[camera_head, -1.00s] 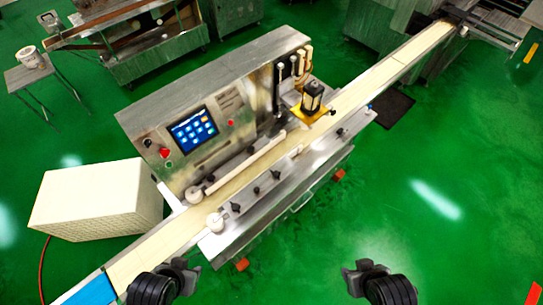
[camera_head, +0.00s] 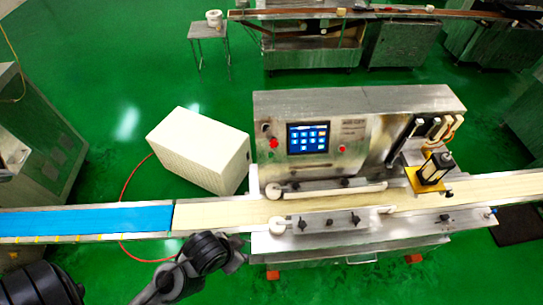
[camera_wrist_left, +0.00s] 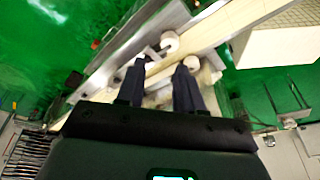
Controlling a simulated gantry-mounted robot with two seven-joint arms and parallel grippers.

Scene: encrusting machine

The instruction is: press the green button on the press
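The press (camera_head: 375,105) is a steel machine with a blue touchscreen (camera_head: 308,138). A red button (camera_head: 273,143) sits left of the screen and another red button (camera_head: 342,149) to its right. I cannot clearly make out a green button on the panel. My left gripper (camera_head: 236,259) is in front of the conveyor, left of and below the panel and apart from it. In the left wrist view, the two dark fingers of my left gripper (camera_wrist_left: 161,68) stand apart with nothing gripped, and a white roller (camera_wrist_left: 169,42) lies beyond them. My right gripper is out of view.
The conveyor (camera_head: 215,213) runs across in front of the press, with a blue belt (camera_head: 85,220) at left. A cream box (camera_head: 198,150) stands behind it. A yellow-based black unit (camera_head: 434,168) sits at the right. The green floor behind is mostly clear.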

